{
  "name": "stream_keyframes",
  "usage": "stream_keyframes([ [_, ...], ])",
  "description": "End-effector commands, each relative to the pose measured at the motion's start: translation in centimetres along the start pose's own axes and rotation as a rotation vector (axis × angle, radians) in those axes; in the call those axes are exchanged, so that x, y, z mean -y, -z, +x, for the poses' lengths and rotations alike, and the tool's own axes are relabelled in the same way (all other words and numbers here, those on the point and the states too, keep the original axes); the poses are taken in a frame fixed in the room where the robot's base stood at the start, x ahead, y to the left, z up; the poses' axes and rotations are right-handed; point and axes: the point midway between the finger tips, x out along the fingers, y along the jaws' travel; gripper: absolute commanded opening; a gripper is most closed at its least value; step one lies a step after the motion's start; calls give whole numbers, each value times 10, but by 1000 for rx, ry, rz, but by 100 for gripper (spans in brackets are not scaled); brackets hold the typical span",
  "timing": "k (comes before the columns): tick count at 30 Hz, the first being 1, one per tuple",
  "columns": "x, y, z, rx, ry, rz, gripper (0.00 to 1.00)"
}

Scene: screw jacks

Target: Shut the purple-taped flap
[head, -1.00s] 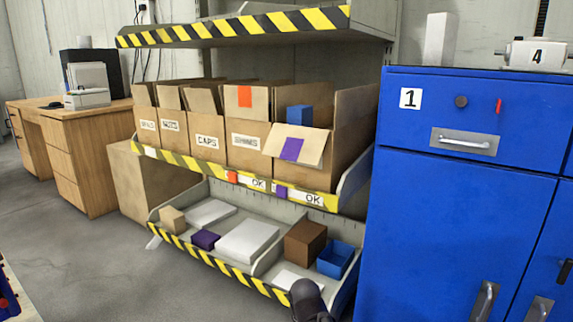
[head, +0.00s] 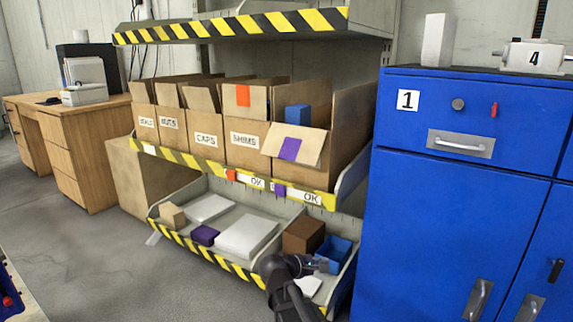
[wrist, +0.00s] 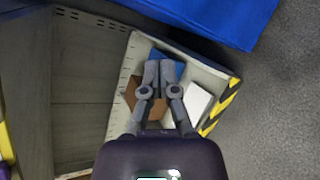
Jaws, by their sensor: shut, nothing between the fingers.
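The purple-taped flap (head: 312,146) is a cardboard flap with a purple tape strip. It is open, tilted outward over the front of the rightmost box (head: 338,160) on the middle shelf. A blue block (head: 298,117) shows inside that box. My gripper (head: 325,265) is below and in front of the box, over the right part of the lower shelf. In the wrist view, my gripper (wrist: 159,68) is shut and empty, above the lower shelf's right compartment. It is apart from the flap, which I cannot make out in the wrist view.
A box with an orange-taped flap (head: 243,95) stands left of the purple one. A blue cabinet (head: 450,220) stands close on the right. The upper shelf (head: 230,28) overhangs the boxes.

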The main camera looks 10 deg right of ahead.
Motion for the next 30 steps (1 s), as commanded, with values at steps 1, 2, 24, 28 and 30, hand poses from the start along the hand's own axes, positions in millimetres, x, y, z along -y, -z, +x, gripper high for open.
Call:
stream_keyframes([
  [1, -16, 1, -4, 21, -58, -51, 0],
  [2, -25, 1, -6, 36, -92, -82, 0],
  [24, -191, 24, -123, 568, -780, -808, 0],
  [28, -199, 28, -135, 621, -818, -855, 0],
  [30, -200, 28, -137, 633, -826, -866, 0],
])
